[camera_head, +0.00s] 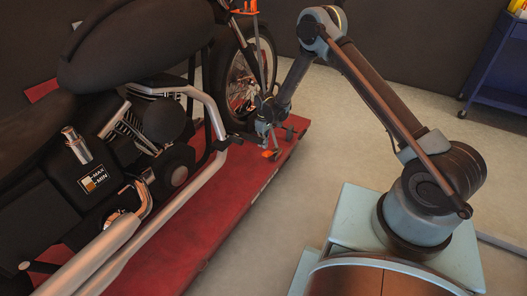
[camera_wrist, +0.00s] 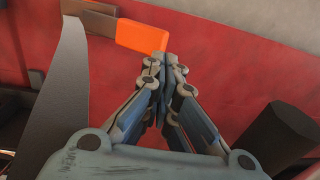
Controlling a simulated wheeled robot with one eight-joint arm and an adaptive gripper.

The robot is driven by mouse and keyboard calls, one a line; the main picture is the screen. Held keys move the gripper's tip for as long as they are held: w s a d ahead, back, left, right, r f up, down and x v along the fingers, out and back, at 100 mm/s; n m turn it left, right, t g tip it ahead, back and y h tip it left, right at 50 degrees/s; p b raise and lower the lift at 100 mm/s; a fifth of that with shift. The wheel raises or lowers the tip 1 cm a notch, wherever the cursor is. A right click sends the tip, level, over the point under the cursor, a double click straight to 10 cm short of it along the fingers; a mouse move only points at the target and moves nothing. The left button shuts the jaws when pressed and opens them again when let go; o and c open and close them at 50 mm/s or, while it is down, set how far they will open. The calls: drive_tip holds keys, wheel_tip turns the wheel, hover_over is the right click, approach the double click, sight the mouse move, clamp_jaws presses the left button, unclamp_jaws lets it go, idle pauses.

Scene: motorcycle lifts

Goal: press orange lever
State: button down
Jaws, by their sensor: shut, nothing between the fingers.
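The orange lever (camera_wrist: 142,36) shows in the wrist view at upper middle, a short orange block on the end of a dark bar (camera_wrist: 88,17). My gripper (camera_wrist: 167,60) is shut and empty, its fingertips just below the lever's right end in that view. Whether the tips touch the lever I cannot tell. In the head view my gripper (camera_head: 268,138) is low over the red lift platform (camera_head: 228,192), and the small orange lever (camera_head: 270,154) shows just below it.
A dark motorcycle (camera_head: 130,120) stands on the platform at left, its front wheel (camera_head: 243,82) close behind my gripper. A dark cylinder (camera_wrist: 277,135) is at lower right in the wrist view. A blue cart (camera_head: 497,60) stands at the far right. Grey floor right of the platform is clear.

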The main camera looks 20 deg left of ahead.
wheel_tip(320, 180, up, 4)
drive_tip(key=shift+r, duration=0.15)
drive_tip(key=shift+w, duration=0.1)
idle(0.6)
